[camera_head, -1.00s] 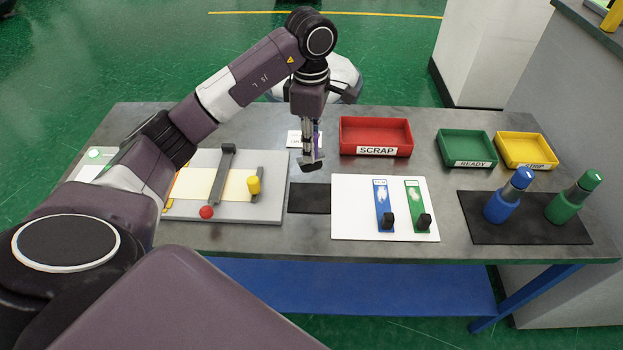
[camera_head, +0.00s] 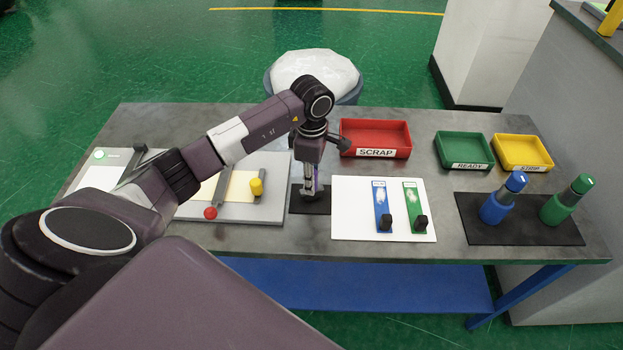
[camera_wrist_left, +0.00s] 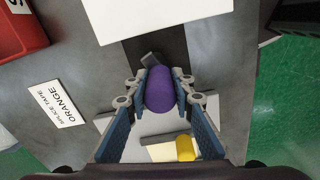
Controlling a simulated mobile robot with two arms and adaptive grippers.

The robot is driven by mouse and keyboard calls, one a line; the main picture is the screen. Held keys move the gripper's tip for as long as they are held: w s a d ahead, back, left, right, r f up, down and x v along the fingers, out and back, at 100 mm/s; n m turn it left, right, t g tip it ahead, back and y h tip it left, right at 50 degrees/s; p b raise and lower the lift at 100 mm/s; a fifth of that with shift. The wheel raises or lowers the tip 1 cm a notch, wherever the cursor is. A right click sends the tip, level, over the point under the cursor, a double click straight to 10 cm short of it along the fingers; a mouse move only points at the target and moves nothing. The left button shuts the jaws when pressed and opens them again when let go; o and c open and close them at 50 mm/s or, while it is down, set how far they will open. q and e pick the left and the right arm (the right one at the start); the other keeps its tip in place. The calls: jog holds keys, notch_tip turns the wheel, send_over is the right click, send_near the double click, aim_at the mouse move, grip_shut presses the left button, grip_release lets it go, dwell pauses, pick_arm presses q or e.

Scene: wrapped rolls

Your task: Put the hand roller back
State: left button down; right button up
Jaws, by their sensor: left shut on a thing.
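The hand roller has a purple handle (camera_wrist_left: 159,90) and a dark grey part at its far end. My left gripper (camera_head: 310,196) is shut on the handle; it also shows in the left wrist view (camera_wrist_left: 159,92), with a finger on each side. The gripper points down over the small black mat (camera_head: 298,206) between the grey fixture and the white board. The mat also shows beneath the roller in the wrist view (camera_wrist_left: 172,47). I cannot tell whether the roller touches the mat. My right gripper is not in view.
The white board (camera_head: 350,222) with blue and green strips lies right of the mat. The grey fixture (camera_head: 272,212) with a red ball and yellow knob is left. The red scrap bin (camera_head: 376,153), green and yellow trays, and two bottles on a black mat stand further right.

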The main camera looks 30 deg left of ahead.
pick_arm(q)
jog(key=shift+f, duration=0.1)
jog(key=c, duration=1.7)
grip_release()
jog(key=shift+o, duration=0.2)
jog(key=shift+r, duration=0.25)
notch_tip(320, 180, up, 10)
jog(key=b, duration=0.3)
jog(key=shift+r+b, duration=0.2)
jog(key=shift+b, duration=0.15)
jog(key=shift+r, duration=0.7)
